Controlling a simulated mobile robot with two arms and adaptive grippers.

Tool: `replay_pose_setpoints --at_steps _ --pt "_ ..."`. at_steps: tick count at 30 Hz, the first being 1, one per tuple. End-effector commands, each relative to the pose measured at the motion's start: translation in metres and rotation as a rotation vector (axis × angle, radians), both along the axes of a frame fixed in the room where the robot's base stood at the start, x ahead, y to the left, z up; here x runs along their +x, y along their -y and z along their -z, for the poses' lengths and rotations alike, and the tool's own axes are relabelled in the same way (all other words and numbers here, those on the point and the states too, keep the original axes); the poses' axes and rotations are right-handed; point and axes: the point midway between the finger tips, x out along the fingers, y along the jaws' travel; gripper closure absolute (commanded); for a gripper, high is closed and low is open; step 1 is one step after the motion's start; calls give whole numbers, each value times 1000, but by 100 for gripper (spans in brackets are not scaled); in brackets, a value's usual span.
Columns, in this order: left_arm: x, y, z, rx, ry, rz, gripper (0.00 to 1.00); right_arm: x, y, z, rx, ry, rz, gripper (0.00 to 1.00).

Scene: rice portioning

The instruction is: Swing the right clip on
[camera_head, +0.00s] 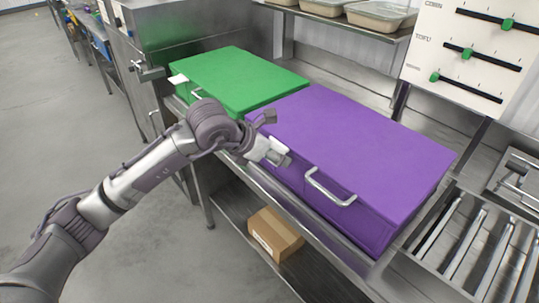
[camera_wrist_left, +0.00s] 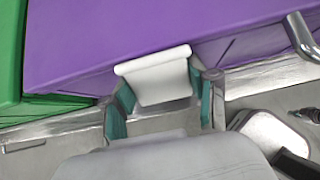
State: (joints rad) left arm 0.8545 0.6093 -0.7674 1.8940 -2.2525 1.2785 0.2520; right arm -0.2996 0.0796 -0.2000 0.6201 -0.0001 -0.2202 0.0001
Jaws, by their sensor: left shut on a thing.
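A purple box (camera_head: 350,150) with a flat purple lid stands on the steel counter, a silver handle (camera_head: 330,190) on its front side. My left gripper (camera_head: 273,145) is at the front face of this box, left of the handle. In the left wrist view a white clip (camera_wrist_left: 158,72) with a rounded upper edge sits between the two teal-padded fingers, and the gripper is shut on it. The clip's upper edge overlaps the purple edge in the picture; I cannot tell whether it is latched. My right gripper is not in view.
A green box (camera_head: 235,78) with a white clip (camera_head: 178,79) stands beside the purple one. A steel rack (camera_head: 470,245) is at the right. A cardboard box (camera_head: 275,233) lies on the lower shelf. The floor at the left is open.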

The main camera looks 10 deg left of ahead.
Motion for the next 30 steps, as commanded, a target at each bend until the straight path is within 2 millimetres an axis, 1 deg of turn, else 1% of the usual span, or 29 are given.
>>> replay_pose_setpoints --at_steps 2,5,12,14,20,30 --pt "5 4 3 -3 4 -1 51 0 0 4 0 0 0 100" --pt "9 7 5 -4 4 -1 46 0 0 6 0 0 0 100" --pt "12 9 4 -5 8 -2 21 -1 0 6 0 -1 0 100" --pt "12 9 3 -6 8 -2 17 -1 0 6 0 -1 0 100" --pt "13 11 3 -6 9 -1 16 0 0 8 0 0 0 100" --pt "26 20 10 -7 7 -2 16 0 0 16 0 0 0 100"
